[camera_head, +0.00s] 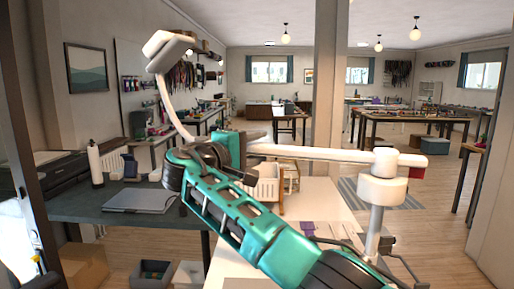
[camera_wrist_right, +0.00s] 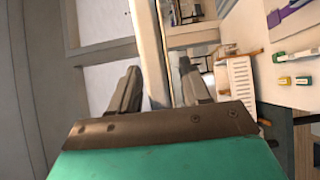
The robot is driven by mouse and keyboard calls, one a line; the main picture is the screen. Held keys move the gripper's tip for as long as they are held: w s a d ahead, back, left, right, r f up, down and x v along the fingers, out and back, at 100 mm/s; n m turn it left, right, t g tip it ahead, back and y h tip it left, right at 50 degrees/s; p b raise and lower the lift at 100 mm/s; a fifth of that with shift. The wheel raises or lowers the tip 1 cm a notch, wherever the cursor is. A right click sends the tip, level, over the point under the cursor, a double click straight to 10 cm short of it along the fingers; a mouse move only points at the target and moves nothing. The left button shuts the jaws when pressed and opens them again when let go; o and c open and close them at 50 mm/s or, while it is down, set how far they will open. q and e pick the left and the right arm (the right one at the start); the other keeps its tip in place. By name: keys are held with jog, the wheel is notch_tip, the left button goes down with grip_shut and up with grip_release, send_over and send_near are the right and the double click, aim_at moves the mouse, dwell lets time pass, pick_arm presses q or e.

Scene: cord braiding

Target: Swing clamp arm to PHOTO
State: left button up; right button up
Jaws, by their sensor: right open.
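The clamp arm is a white jointed arm (camera_head: 320,154) on a thick white post (camera_head: 381,192) at the right in the head view. Its level bar runs left behind my right gripper (camera_head: 252,155). A white rod (camera_head: 172,108) rises at the left to a flat angled head (camera_head: 168,50). In the right wrist view my right gripper (camera_wrist_right: 158,88) is open, with a pale bar (camera_wrist_right: 149,45) showing between its fingers. Whether a finger touches it I cannot tell. No PHOTO mark is readable. My left gripper is out of view.
A white basket (camera_head: 265,190) stands on the pale table (camera_head: 325,200) beyond my right arm. A dark desk (camera_head: 80,203) at the left holds a closed laptop (camera_head: 138,200) and a white bottle (camera_head: 95,165). A pillar (camera_head: 328,90) stands behind.

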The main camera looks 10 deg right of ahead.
jog(key=v, duration=1.2)
jog(key=shift+s+a+b, duration=0.15)
jog(key=shift+a+b, duration=0.05)
jog(key=shift+b, duration=0.2)
